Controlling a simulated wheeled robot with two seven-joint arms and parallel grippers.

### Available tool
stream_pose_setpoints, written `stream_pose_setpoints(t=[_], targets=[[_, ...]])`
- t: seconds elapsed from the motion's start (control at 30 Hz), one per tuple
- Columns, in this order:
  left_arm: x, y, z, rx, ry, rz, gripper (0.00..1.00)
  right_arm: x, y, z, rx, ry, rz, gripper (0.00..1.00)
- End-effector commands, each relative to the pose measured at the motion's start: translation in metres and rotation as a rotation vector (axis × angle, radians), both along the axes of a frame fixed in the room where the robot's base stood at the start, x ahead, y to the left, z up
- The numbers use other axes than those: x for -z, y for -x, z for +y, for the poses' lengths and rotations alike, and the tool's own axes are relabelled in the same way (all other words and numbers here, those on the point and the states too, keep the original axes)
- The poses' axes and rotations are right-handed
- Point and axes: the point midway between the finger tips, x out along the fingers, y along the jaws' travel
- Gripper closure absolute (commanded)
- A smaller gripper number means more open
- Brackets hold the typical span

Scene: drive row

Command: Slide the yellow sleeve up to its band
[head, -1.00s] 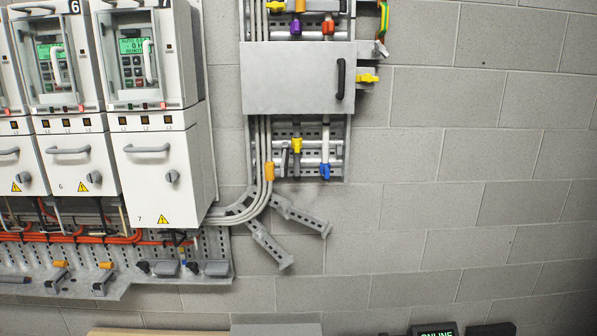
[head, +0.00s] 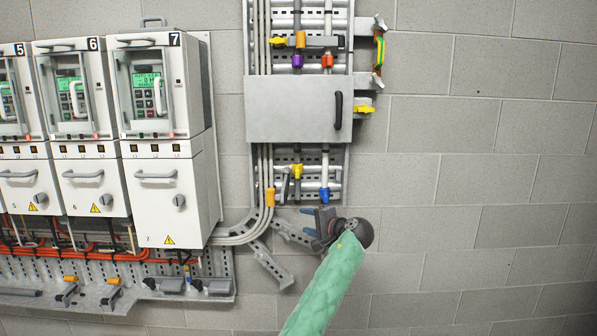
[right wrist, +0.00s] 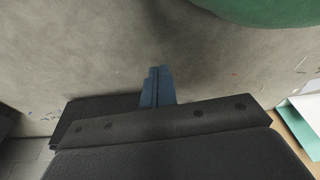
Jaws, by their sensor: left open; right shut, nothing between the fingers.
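The yellow sleeve (head: 297,171) sits on a dark vertical cable below the grey cover box in the head view. It is small, and I cannot make out a band on that cable. My right gripper (right wrist: 158,86) shows in the right wrist view, shut and empty, against a plain grey surface.
The grey cover box (head: 299,109) with a black handle crosses the cable tray above. An orange clip (head: 270,197) holds bent cables at left. Loose tray brackets (head: 270,262) stick out below. Drive cabinet 7 (head: 165,200) stands left. The wall right of the tray is bare.

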Motion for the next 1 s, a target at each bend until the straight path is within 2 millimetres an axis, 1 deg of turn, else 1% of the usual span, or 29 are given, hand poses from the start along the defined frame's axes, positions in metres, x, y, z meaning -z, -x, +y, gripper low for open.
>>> stream_pose_setpoints(t=[0.03, 0.07, 0.1, 0.2, 0.3, 0.4, 0.57, 1.0], targets=[[-0.035, -0.003, -0.007, -0.009, -0.031, -0.029, 0.51, 0.002, 0.010, -0.004, -0.011, 0.009, 0.011, 1.00], [-0.050, -0.004, -0.009, -0.015, -0.047, -0.041, 0.51, 0.005, 0.015, -0.006, -0.017, 0.014, 0.016, 1.00], [-0.070, -0.004, -0.013, -0.024, -0.067, -0.058, 0.51, 0.007, 0.021, -0.008, -0.026, 0.020, 0.023, 1.00], [-0.108, -0.004, -0.021, -0.040, -0.108, -0.091, 0.51, 0.013, 0.034, -0.013, -0.045, 0.032, 0.035, 1.00], [-0.131, -0.003, -0.026, -0.053, -0.134, -0.111, 0.51, 0.016, 0.042, -0.016, -0.056, 0.039, 0.042, 1.00], [-0.141, -0.002, -0.027, -0.060, -0.146, -0.119, 0.51, 0.018, 0.046, -0.018, -0.061, 0.043, 0.046, 1.00], [-0.145, -0.008, -0.022, -0.061, -0.148, -0.121, 0.51, 0.018, 0.057, -0.020, -0.063, 0.044, 0.055, 1.00], [-0.144, -0.044, 0.015, -0.062, -0.147, -0.119, 0.51, 0.024, 0.126, -0.033, -0.063, 0.050, 0.101, 1.00]])
